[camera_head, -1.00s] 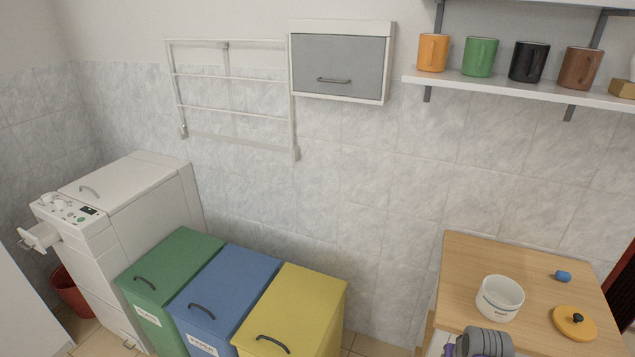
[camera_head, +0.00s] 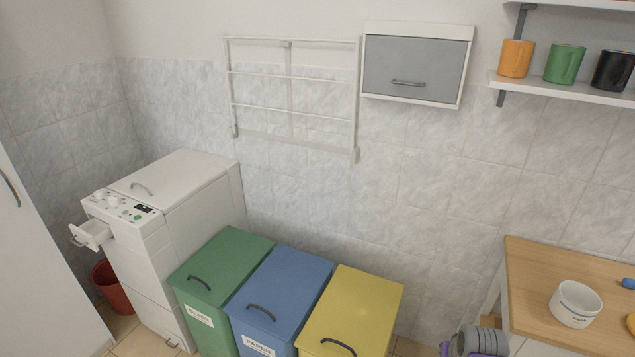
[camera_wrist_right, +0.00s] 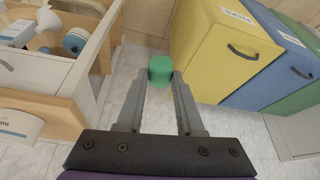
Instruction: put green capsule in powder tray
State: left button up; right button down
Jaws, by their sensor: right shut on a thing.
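The green capsule (camera_wrist_right: 160,68) is a small rounded piece held between the fingertips of my right gripper (camera_wrist_right: 159,80), which is shut on it, above the floor in the right wrist view. The powder tray (camera_head: 92,234) is the small white drawer pulled out from the upper front of the white washing machine (camera_head: 165,195), at the left of the head view. The capsule and right fingertips do not show in the head view; part of my right arm shows at its bottom edge. My left gripper is not in view.
The green bin (camera_head: 225,262), blue bin (camera_head: 285,285) and yellow bin (camera_head: 355,300) stand right of the machine. A red bucket (camera_head: 111,288) sits below the tray. A white cabinet (camera_head: 40,270) stands at the left. A wooden counter (camera_head: 540,275) carries a white bowl (camera_head: 575,303).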

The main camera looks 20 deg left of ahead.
aim_at(97, 233)
jog(key=j+u, duration=0.1)
jog(key=j, duration=0.45)
jog(key=j+u, duration=0.1)
jog(key=j, duration=0.5)
jog(key=i+j+u, duration=0.1)
jog(key=j, duration=0.45)
jog(key=i+j+u, duration=0.1)
jog(key=j, duration=0.45)
jog(key=i+j+u, duration=0.1)
jog(key=j, duration=0.45)
jog(key=j+u, duration=0.1)
jog(key=j, duration=0.55)
jog(key=i+j+u, duration=0.1)
jog(key=j, duration=0.5)
jog(key=i+j+u, duration=0.1)
jog(key=j, duration=0.55)
jog(key=i+j, duration=0.35)
jog(key=i, duration=0.25)
